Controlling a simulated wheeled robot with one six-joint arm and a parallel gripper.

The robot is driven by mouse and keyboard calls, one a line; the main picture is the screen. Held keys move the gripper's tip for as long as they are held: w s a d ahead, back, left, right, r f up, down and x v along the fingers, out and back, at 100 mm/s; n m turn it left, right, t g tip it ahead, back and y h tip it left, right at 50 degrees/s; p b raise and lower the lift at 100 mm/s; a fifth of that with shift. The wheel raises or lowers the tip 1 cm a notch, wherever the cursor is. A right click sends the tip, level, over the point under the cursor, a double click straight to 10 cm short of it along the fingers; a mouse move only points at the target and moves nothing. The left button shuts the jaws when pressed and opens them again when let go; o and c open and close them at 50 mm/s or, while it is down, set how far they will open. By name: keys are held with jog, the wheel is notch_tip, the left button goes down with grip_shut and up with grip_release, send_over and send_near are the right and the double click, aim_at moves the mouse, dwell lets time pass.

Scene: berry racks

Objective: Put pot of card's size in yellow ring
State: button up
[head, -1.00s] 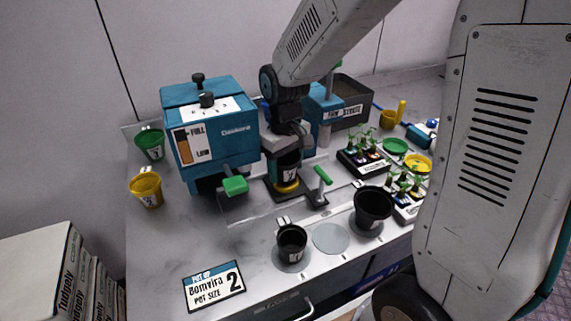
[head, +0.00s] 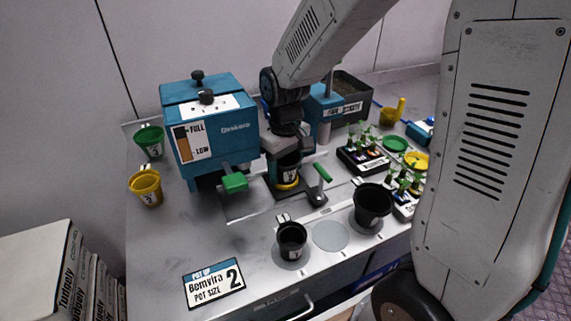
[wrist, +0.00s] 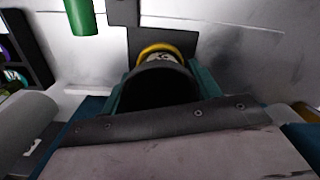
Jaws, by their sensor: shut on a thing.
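My gripper (head: 287,150) is shut on a dark pot (head: 289,167) with a pale label. The pot is upright at the yellow ring (head: 286,185) on a dark base in front of the blue machine. In the wrist view the pot (wrist: 158,85) sits between the jaws, with the yellow ring (wrist: 160,48) showing just beyond its rim. I cannot tell whether the pot's base touches the bottom of the ring. The card (head: 214,284) reads "Bemvira pot size 2". The number on the held pot is hard to read.
A small black pot (head: 291,240) and a larger black pot (head: 373,205) flank an empty grey disc (head: 330,236). Seedling trays stand farther right.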

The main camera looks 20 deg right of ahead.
jog(key=shift+f, duration=0.2)
jog(key=o, duration=1)
jog(key=shift+o, duration=0.2)
